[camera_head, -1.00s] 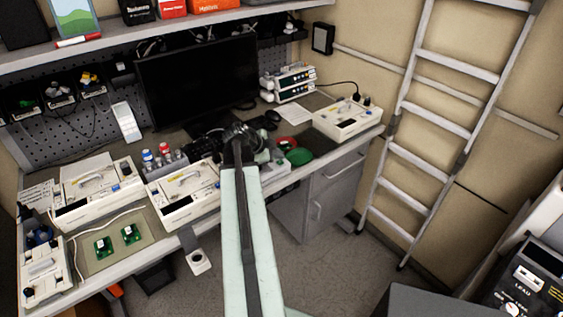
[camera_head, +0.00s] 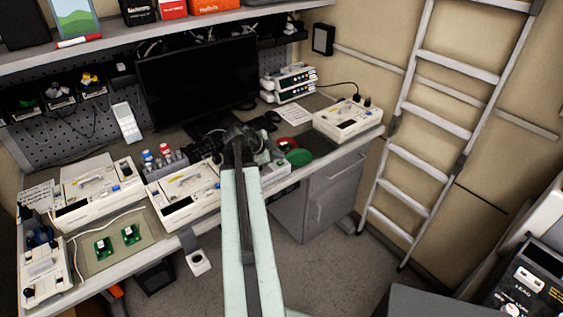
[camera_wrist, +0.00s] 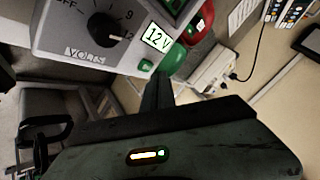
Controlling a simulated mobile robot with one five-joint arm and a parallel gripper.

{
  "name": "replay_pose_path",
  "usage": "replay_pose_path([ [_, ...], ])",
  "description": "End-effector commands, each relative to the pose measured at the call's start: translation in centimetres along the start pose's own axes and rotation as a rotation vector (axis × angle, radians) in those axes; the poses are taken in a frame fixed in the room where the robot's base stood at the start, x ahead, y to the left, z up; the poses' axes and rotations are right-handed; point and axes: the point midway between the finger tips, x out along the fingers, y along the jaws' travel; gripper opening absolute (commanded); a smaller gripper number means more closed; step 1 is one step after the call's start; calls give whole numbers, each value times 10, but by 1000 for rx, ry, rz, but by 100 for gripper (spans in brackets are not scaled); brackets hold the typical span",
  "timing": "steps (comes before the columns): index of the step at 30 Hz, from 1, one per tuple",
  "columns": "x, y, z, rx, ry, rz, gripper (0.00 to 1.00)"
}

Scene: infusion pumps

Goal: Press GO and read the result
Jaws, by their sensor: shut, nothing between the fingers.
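A grey box tester (camera_wrist: 100,35) fills the upper left of the wrist view. It has a black dial (camera_wrist: 103,26) marked OFF, 9 and 12, the word VOLTS, and a "12 V" label (camera_wrist: 158,39). A green patch (camera_wrist: 176,6) shows on it at the top edge, cut off by the frame. No GO marking is readable. My gripper (camera_wrist: 157,88) shows as dark narrow fingers, shut and empty, just below the tester's right corner; contact cannot be told. In the head view a small pale box (camera_head: 275,169), probably the tester, sits beside my arm, which hides the fingertips.
A red dish (camera_head: 295,143) and a green dish (camera_head: 299,157) lie right of the box. White pumps (camera_head: 348,118) stand on the bench at right and left. A dark monitor (camera_head: 197,80) stands behind my arm. A ladder (camera_head: 430,150) leans at right.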

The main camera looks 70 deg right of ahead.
Motion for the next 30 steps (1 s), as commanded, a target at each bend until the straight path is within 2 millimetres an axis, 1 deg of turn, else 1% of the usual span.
replay_pose_path([
  [15,0,0,0,0,0,0,0],
  [23,6,4,6,0,0,0,0],
  [30,5,4,6,0,0,0,0],
])
